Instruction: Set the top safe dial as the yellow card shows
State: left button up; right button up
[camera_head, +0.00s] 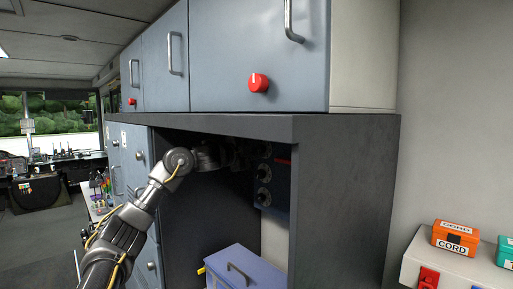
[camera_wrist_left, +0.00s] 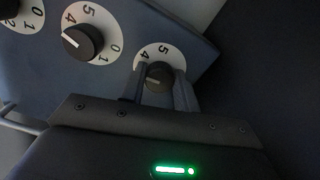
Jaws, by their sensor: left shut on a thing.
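The dark blue safe (camera_head: 279,184) stands in the shaded bay under the cabinets, with a column of dials on its face. The left wrist view shows white number plates with black knobs. My left gripper (camera_wrist_left: 160,88) is shut on the end dial (camera_wrist_left: 159,75), with one finger on each side of its knob. In the head view the gripper is at the upper part of the safe face, dark and hard to make out. The middle dial (camera_wrist_left: 83,42) is free. The held knob's setting is hard to read. I cannot make out the yellow card. My right gripper is not in view.
A blue box with a handle (camera_head: 240,268) stands low in the bay. The cabinet side panel (camera_head: 345,200) bounds the bay on the right. Upper cabinets with a red knob (camera_head: 258,83) hang above. An orange cord box (camera_head: 455,238) sits at the right.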

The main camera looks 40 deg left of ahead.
pick_arm(q)
jog(key=m+p, duration=0.1)
jog(key=m, duration=0.2)
jog(key=shift+r+m, duration=0.1)
jog(key=shift+m, duration=0.3)
jog(key=m+p, duration=0.1)
jog(key=m, duration=0.2)
jog(key=shift+m, duration=0.3)
jog(key=m, duration=0.3)
jog(key=shift+m+p, duration=0.3)
jog(key=shift+p, duration=0.05)
jog(key=shift+m+p, duration=0.3)
jog(key=shift+m, duration=1.6)
jog(key=o, duration=1)
jog(key=shift+c, duration=0.2)
